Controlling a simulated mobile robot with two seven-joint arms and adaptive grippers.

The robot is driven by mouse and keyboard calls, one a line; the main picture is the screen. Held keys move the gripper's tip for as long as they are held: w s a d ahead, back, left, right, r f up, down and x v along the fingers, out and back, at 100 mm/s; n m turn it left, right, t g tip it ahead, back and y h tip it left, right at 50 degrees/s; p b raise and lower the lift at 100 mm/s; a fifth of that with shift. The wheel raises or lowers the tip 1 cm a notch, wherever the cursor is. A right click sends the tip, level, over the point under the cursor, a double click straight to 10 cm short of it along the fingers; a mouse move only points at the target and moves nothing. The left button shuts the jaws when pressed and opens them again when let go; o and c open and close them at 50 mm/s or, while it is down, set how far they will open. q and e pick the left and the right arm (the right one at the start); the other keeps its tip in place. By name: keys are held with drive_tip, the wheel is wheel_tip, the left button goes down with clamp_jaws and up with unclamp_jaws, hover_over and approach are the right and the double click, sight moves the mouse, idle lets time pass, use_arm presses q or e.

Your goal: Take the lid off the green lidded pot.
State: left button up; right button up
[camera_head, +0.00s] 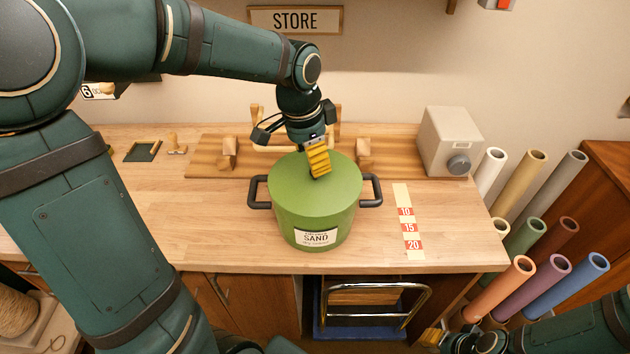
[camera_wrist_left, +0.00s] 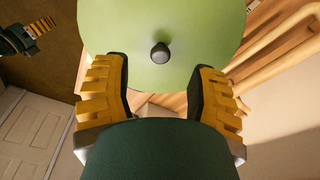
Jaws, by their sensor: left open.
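The green lidded pot (camera_head: 305,225) stands upright on the workbench, with black side handles and a SAND label. Its flat green lid (camera_head: 340,180) is on it. The lid's small black knob (camera_wrist_left: 160,53) shows in the left wrist view and is hidden by the gripper in the head view. My left gripper (camera_head: 319,165) is over the lid, pointing down, open and empty. In the left wrist view its two yellow fingers (camera_wrist_left: 160,85) are spread wide, with the knob a little beyond their tips. My right gripper (camera_head: 433,337) is low at the bottom edge, away from the pot, only partly visible.
A wooden rack (camera_head: 205,158) stands behind the pot. A grey box with a knob (camera_head: 447,140) is at the back right. A numbered strip (camera_head: 409,228) lies right of the pot. Coloured rolls (camera_head: 540,225) stand beyond the right edge.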

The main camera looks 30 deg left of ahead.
use_arm(q)
drive_tip(key=shift+w+d+f+b, duration=0.1)
drive_tip(key=shift+w+f+b, duration=0.15)
drive_tip(key=shift+f, duration=1)
drive_tip(key=shift+w+d+f+b, duration=0.1)
drive_tip(key=shift+f+b, duration=0.1)
drive_tip(key=shift+f, duration=1.05)
drive_tip(key=shift+o, duration=0.2)
clamp_jaws()
